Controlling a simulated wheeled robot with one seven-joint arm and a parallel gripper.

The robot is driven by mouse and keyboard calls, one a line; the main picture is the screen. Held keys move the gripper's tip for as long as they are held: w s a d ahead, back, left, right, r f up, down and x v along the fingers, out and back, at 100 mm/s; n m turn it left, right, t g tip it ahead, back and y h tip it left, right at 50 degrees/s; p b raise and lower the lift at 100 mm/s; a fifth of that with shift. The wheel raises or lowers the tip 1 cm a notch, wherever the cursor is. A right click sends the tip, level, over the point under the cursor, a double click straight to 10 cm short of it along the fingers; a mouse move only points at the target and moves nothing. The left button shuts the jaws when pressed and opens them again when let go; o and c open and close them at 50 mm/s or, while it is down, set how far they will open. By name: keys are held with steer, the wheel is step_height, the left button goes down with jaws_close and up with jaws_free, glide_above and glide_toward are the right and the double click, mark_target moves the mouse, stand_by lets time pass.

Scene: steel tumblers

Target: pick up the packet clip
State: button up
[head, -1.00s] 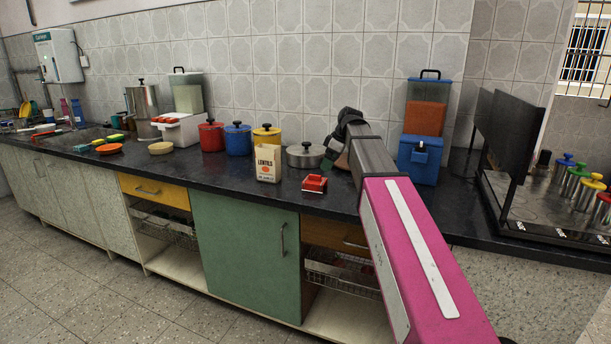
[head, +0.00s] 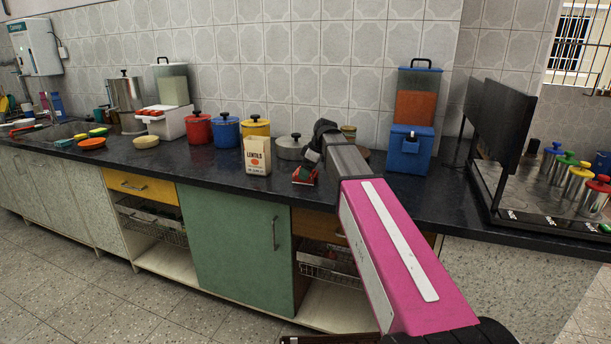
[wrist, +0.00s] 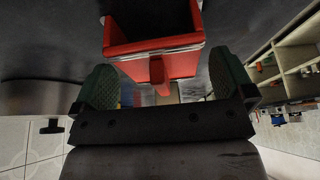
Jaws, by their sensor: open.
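The red packet clip (head: 303,176) lies on the dark counter just right of the lentils packet (head: 257,156). In the wrist view the clip (wrist: 150,62) is large, with an open, box-like body and a narrow red tab pointing between the fingers. My gripper (wrist: 165,85) is open, with one green padded finger on each side of that tab. The clip's wider body lies beyond the fingertips. Whether either finger touches it I cannot tell. In the head view my gripper (head: 312,160) is right beside the clip, and my arm hides part of that area.
A grey lidded pot (head: 289,148) stands behind the clip. Yellow (head: 256,127), blue (head: 226,132) and red (head: 198,129) canisters stand to the left. A blue box (head: 408,152) stands to the right. The counter's front edge is close to the clip.

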steer(key=shift+x, duration=0.95)
steer(key=c, duration=0.8)
steer(key=shift+c, duration=0.2)
steer(key=shift+r, duration=0.15)
